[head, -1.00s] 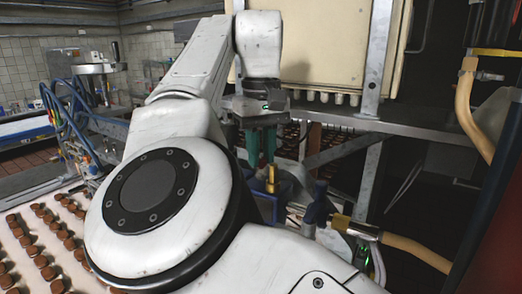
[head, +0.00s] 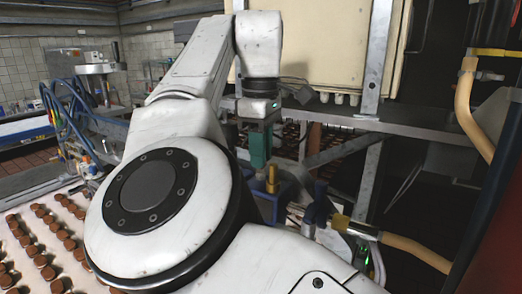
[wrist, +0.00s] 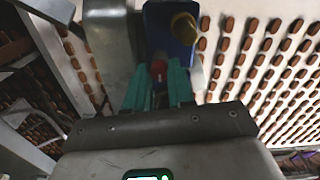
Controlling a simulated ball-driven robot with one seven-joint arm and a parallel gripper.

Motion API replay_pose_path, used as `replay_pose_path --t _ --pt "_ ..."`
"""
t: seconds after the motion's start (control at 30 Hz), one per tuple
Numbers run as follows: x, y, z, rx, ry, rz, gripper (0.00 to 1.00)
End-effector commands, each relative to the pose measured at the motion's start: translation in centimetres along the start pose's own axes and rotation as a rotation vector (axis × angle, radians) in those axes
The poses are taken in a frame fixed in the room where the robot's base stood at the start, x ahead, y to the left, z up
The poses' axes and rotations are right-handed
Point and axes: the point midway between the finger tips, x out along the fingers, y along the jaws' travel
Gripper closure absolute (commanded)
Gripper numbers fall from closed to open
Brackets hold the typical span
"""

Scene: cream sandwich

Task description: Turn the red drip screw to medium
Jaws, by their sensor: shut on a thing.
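The red drip screw (wrist: 158,69) shows in the wrist view as a small red tip between the teal fingers of my gripper (wrist: 158,84). My gripper is shut on it, and the fingers hide most of the screw. In the head view my gripper (head: 259,163) points down just left of a brass fitting (head: 271,180). The red screw is hidden there. The screw's setting cannot be read in either view.
A blue housing (wrist: 158,25) lies close to the fingertips, with the brass fitting (wrist: 184,28) beside them. Rows of brown sandwiches lie on a pale belt (head: 75,222). A metal frame (head: 345,152) and tan hose (head: 415,253) stand right of my gripper.

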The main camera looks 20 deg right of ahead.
Motion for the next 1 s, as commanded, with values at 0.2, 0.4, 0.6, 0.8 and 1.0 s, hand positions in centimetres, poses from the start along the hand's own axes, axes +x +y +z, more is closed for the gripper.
replay_pose_path --t 0.2,0.4,0.6,0.8,1.0 --pt "-0.33 0.09 -0.11 -0.035 0.006 0.008 1.00" --pt "-0.34 0.09 -0.12 -0.038 0.006 0.009 1.00" --pt "-0.35 0.09 -0.12 -0.037 0.006 0.009 0.75" --pt "-0.21 0.05 -0.07 -0.036 0.004 0.005 0.56" --pt "-0.11 0.02 -0.04 -0.035 0.002 0.003 0.52"
